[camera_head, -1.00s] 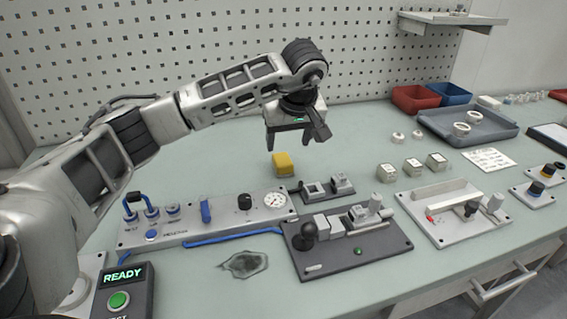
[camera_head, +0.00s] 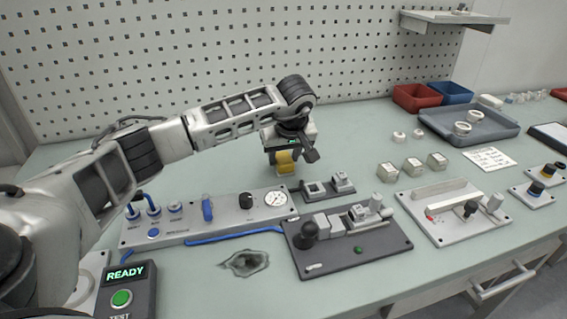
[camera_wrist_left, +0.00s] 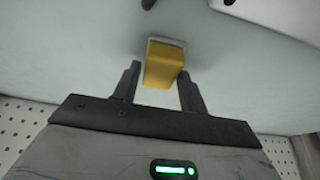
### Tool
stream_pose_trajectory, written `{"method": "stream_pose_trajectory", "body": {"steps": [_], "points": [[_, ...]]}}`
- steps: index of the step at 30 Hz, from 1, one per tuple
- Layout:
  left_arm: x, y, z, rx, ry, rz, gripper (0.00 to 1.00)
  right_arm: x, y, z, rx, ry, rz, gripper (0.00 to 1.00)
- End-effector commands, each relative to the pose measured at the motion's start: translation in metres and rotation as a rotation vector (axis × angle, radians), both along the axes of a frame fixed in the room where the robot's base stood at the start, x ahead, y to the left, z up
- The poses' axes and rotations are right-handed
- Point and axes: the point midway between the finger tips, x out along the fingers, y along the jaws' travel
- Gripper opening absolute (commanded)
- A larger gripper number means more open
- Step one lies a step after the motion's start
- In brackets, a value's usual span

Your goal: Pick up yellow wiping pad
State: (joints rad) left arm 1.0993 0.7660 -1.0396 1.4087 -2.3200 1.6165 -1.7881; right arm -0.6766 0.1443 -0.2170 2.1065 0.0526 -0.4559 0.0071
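The yellow wiping pad (camera_head: 286,162) is a small yellow block with a pale base, on the table behind the dial panel. In the left wrist view the pad (camera_wrist_left: 163,65) lies between the two fingers. My left gripper (camera_head: 284,166) is lowered over the pad with one finger on each side. In the left wrist view my left gripper (camera_wrist_left: 158,80) is open, with slight gaps between the fingers and the pad's sides. My right gripper is not in view.
A panel with a dial and blue hoses (camera_head: 228,222) and a dark fixture plate (camera_head: 345,262) stand in front of the pad. Pale blocks (camera_head: 387,172), a grey tray (camera_head: 440,120) and a red bin (camera_head: 412,98) are to the right.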

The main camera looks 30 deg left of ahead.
Motion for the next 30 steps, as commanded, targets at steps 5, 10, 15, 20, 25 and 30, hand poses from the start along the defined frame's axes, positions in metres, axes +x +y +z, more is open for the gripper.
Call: {"method": "stream_pose_trajectory", "body": {"steps": [5,10,15,20,25,30], "points": [[0.000,0.000,0.001,0.000,0.000,0.000,0.13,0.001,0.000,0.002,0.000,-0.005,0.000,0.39],[0.000,0.000,0.001,0.000,0.000,0.000,0.13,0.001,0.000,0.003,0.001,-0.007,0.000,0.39],[0.001,0.000,0.006,-0.001,-0.002,0.000,0.13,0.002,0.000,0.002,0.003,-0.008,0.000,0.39],[0.001,0.000,0.025,0.001,-0.005,0.001,0.13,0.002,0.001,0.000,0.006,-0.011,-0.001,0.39],[-0.022,-0.011,0.063,0.001,-0.007,-0.004,0.13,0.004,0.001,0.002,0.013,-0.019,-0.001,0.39],[-0.056,-0.027,0.096,0.001,-0.005,-0.006,0.13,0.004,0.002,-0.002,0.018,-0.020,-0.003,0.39]]}}
